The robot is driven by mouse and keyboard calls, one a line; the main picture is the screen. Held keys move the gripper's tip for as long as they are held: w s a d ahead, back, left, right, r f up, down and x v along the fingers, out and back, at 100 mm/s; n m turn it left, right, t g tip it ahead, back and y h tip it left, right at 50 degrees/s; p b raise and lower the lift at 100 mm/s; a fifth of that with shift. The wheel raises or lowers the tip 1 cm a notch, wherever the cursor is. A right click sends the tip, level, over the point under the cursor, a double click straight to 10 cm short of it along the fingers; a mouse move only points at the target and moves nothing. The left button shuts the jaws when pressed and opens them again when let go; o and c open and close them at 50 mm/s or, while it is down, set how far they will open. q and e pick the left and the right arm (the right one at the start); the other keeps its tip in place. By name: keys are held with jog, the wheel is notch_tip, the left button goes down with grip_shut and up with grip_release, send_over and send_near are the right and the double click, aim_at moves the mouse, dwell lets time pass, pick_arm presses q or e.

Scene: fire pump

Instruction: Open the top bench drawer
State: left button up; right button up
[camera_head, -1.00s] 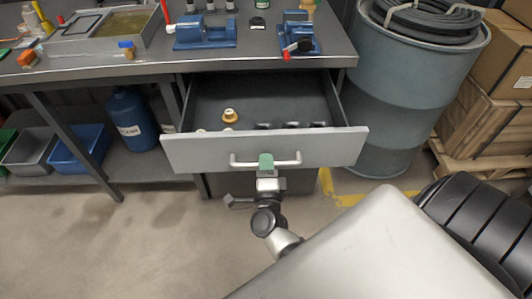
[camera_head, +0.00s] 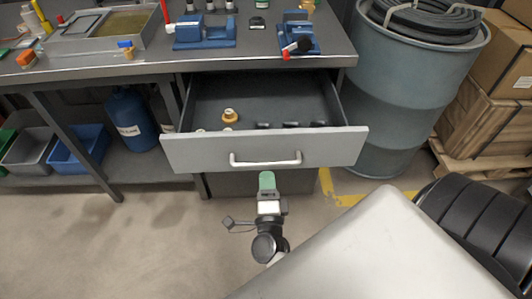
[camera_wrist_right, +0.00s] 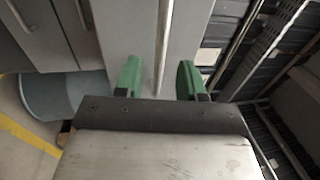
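The top bench drawer (camera_head: 200,153) is pulled out under the bench, with its grey front and interior showing. Its white bar handle (camera_head: 265,162) is free of any gripper. My right gripper (camera_head: 266,180), with green fingertips, is just in front of and below the handle, apart from it. In the right wrist view my right gripper (camera_wrist_right: 158,80) has its two green fingers spread apart, with the handle bar (camera_wrist_right: 163,50) showing ahead between them. My left gripper is not in view.
The drawer holds a brass fitting (camera_head: 230,115) and several dark pieces. Blue vises (camera_head: 205,32) stand on the bench top (camera_head: 140,62). A blue-grey drum (camera_head: 400,90) stands close on the right. Bins (camera_head: 65,150) and a blue bottle (camera_head: 130,120) are on the left lower shelf. Floor in front is clear.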

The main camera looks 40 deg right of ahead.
jog(key=shift+v, duration=2.6)
jog(key=shift+w, duration=0.1)
